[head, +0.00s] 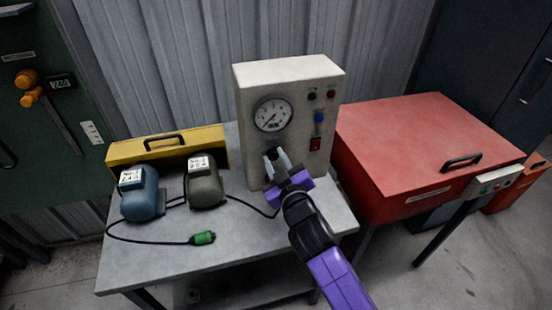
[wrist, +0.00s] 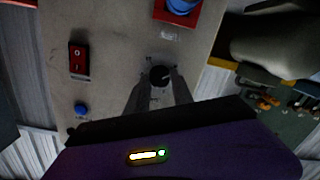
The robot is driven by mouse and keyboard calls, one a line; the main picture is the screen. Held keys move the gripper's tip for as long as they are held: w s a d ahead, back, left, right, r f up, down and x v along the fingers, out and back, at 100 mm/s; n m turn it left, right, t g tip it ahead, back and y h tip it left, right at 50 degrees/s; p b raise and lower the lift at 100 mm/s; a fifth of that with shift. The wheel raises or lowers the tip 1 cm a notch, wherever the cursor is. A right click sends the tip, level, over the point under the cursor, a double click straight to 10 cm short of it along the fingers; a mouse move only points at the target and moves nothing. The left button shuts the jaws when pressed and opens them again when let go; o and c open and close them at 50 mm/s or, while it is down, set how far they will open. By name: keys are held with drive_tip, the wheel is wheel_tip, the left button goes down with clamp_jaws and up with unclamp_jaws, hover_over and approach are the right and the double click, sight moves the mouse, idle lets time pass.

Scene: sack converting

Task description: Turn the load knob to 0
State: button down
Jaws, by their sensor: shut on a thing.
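The load knob is a small round black knob on the front of a cream test box (head: 290,70). In the wrist view the knob (wrist: 160,75) sits between my two finger tips, with a small pale mark on its face; the setting it points to is too small to read. My gripper (head: 273,160) reaches the box's front panel below the gauge, its fingers shut on the knob. The fingers also show in the wrist view (wrist: 159,88). In the head view my fingers largely cover the knob and the scale around it.
A round gauge (head: 273,114), a blue button (head: 319,117) and a red switch (head: 315,143) share the panel. A blue motor (head: 141,195), a green motor (head: 204,185), a cable with green plug (head: 203,238) and a yellow toolbox (head: 150,150) are left. A red cabinet (head: 430,130) stands right.

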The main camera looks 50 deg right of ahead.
drive_tip(key=shift+n, duration=0.6)
drive_tip(key=c, duration=1.1)
unclamp_jaws()
drive_tip(key=shift+a, duration=0.1)
drive_tip(key=b+v, duration=0.1)
drive_tip(key=v, duration=0.6)
drive_tip(key=shift+s+a+b, duration=0.2)
drive_tip(key=shift+s+b, duration=0.1)
